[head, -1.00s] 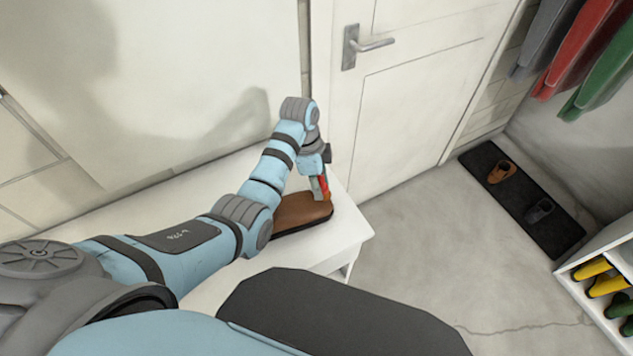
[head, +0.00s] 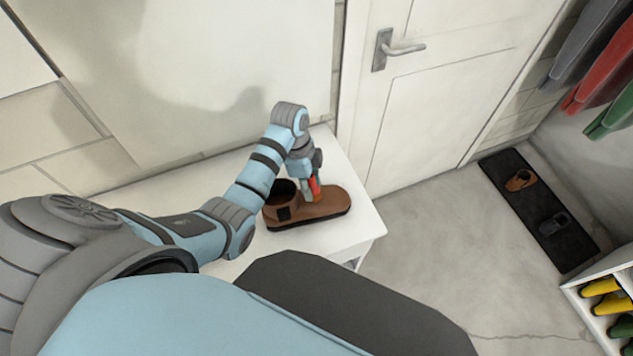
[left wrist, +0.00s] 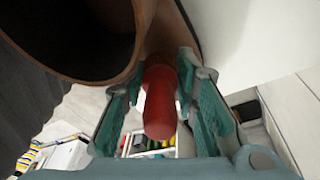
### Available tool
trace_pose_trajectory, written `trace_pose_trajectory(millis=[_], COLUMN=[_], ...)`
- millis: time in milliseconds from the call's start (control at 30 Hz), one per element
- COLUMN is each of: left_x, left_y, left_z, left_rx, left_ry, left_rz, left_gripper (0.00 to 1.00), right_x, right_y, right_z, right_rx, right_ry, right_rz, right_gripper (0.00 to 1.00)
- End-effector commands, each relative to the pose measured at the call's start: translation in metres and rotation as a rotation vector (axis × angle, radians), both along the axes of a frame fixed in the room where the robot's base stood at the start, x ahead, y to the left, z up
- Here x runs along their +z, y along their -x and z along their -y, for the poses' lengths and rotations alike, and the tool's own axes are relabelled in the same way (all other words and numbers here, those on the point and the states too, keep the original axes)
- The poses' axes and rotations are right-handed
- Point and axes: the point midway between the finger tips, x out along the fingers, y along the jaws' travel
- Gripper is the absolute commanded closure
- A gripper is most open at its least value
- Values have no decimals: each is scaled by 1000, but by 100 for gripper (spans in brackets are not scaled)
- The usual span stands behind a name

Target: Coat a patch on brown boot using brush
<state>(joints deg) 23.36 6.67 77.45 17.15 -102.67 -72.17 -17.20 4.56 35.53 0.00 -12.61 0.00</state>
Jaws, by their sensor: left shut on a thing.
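The brown boot (head: 325,206) lies sole down on a white bench (head: 352,236), its toe pointing right and its dark opening at the left. In the left wrist view the boot (left wrist: 95,76) fills the upper left. My left gripper (head: 311,188) points down over the middle of the boot. It is shut on the brush, whose red handle (head: 315,184) shows between the fingers. In the left wrist view the red handle (left wrist: 160,103) stands between the teal fingers of the gripper (left wrist: 160,85). My right gripper is out of view.
A white door (head: 440,90) stands behind the bench. A dark mat (head: 569,250) with a brown shoe (head: 520,180) and a grey shoe (head: 553,224) lies on the floor. A shelf (head: 575,293) with yellow and green boots is at lower right. Jackets hang at upper right.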

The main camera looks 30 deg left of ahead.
Motion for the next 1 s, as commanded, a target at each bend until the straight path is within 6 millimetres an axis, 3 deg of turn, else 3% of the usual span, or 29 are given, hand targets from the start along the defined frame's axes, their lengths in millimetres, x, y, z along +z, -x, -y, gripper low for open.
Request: trace_pose_trajectory(millis=[233,633,1000], left_x=[5,56,59], left_y=[-2,-9,-12], left_z=[1,9,14], left_rx=[0,0,-6], left_ry=[0,-1,3], left_rz=[2,2,0], left_gripper=[100,100,100], right_x=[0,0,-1], right_y=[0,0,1], right_z=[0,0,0], right_rx=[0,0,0], right_ry=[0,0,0], right_rz=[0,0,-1], right_gripper=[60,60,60])
